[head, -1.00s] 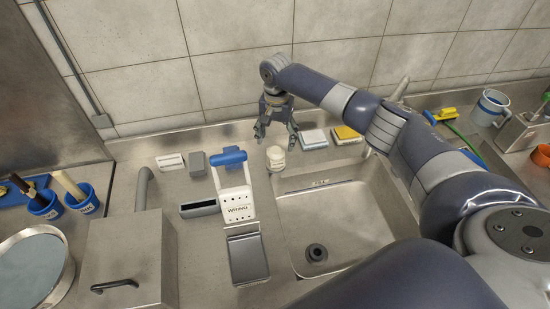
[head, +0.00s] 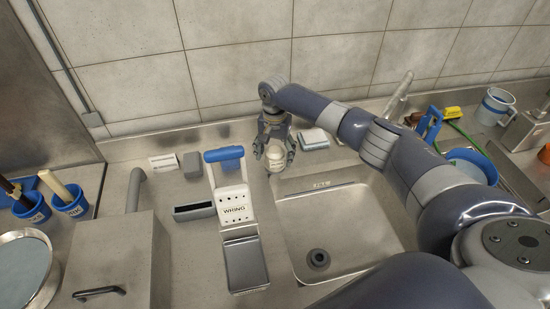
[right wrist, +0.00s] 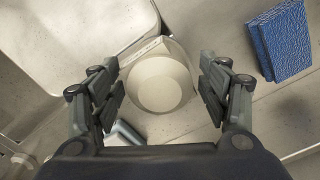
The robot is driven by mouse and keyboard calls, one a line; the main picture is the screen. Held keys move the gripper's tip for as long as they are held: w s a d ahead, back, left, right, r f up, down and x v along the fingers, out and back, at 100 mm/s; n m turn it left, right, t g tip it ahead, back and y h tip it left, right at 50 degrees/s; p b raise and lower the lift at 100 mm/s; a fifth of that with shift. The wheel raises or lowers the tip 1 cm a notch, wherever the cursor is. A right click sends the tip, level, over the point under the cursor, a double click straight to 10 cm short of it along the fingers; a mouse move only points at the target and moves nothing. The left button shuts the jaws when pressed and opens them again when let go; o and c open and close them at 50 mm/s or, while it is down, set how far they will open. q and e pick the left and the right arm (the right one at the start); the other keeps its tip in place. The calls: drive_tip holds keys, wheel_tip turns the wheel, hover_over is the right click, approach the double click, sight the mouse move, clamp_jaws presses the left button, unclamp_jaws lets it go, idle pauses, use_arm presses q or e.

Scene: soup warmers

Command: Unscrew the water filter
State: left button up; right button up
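A small white, round-topped cylinder, which I take to be the water filter (head: 276,160), stands at the back edge of the sink. My right gripper (head: 274,148) is right over it, with its fingers spread on either side. In the right wrist view the white round top (right wrist: 158,84) lies between the two open fingers of the right gripper (right wrist: 160,88). Gaps show on both sides, so the fingers do not appear to touch it. The filter's lower part is hidden in the wrist view. My left gripper is not in view.
The sink (head: 345,215) lies in front of the filter. A white wringer with a blue handle (head: 232,195) stands to its left. A sponge (head: 314,139) lies close on the right; a blue sponge (right wrist: 283,40) shows in the wrist view. The tiled wall is behind.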

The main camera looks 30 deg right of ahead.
drive_tip(key=c, duration=1.1)
drive_tip(key=n+p, duration=0.1)
drive_tip(key=n, duration=0.2)
drive_tip(key=shift+n, duration=1.6)
